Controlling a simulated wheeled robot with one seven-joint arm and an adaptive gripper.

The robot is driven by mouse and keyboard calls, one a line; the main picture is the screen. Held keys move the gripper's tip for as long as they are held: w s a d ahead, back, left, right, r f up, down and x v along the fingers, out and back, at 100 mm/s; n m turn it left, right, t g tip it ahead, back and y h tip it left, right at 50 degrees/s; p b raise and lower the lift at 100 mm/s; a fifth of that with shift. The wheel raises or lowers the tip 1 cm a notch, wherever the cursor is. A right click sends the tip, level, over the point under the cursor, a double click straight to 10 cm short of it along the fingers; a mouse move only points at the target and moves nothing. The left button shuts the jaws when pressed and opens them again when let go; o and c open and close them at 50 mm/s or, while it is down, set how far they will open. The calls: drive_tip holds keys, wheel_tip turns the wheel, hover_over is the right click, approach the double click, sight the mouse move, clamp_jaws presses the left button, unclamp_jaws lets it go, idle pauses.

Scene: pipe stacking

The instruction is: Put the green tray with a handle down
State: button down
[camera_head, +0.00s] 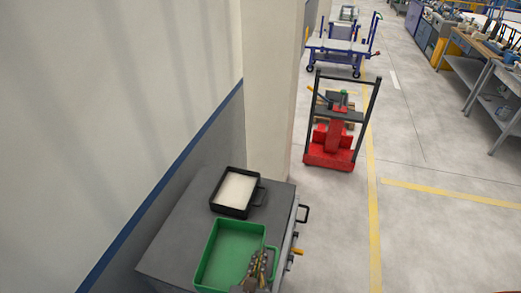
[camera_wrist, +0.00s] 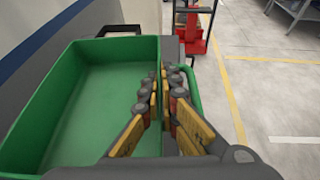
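The green tray with a handle (camera_head: 228,252) is over the front part of the grey cabinet top (camera_head: 178,232). It is level and looks empty; I cannot tell whether its base touches the top. It fills the left of the wrist view (camera_wrist: 95,85). My gripper (camera_head: 264,256) is at the tray's right side, by its green handle (camera_wrist: 191,80). In the wrist view its fingers (camera_wrist: 169,78) are close together at the handle and look shut on it. The fingers hide part of the handle and right wall.
A black tray with pale contents (camera_head: 236,190) sits behind the green tray on the cabinet top. A wall (camera_head: 110,110) borders the left. A red stacker (camera_head: 334,135) stands on the floor beyond. The floor to the right is open.

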sight(219, 219)
drive_tip(key=a+y, duration=0.1)
drive_tip(key=a, duration=0.1)
drive_tip(key=w+a+n+y, duration=0.1)
drive_tip(key=a, duration=0.2)
drive_tip(key=a+n, duration=0.1)
drive_tip(key=a, duration=0.2)
drive_tip(key=shift+w+r+y, duration=0.2)
drive_tip(key=shift+r+y, duration=0.1)
drive_tip(key=shift+y, duration=0.1)
drive_tip(key=shift+n+y, duration=0.6)
drive_tip(key=shift+n, duration=0.1)
drive_tip(key=w+a, duration=0.2)
drive_tip(key=a, duration=0.1)
drive_tip(key=shift+w+r, duration=0.2)
drive_tip(key=shift+w, duration=0.2)
drive_tip(key=shift+y, duration=0.3)
drive_tip(key=w, duration=0.5)
drive_tip(key=shift+a+r, duration=0.3)
drive_tip(key=shift+a, duration=0.05)
drive_tip(key=w+d+m+h, duration=0.2)
drive_tip(key=w+d, duration=1.2)
drive_tip(key=w, duration=0.1)
drive_tip(key=w+d+m+h, duration=0.2)
drive_tip(key=w+d+h, duration=0.1)
drive_tip(key=d, duration=1.4)
drive_tip(key=shift+w+f+m+h, duration=0.2)
drive_tip(key=shift+f+m+h, duration=0.25)
drive_tip(key=shift+h, duration=0.15)
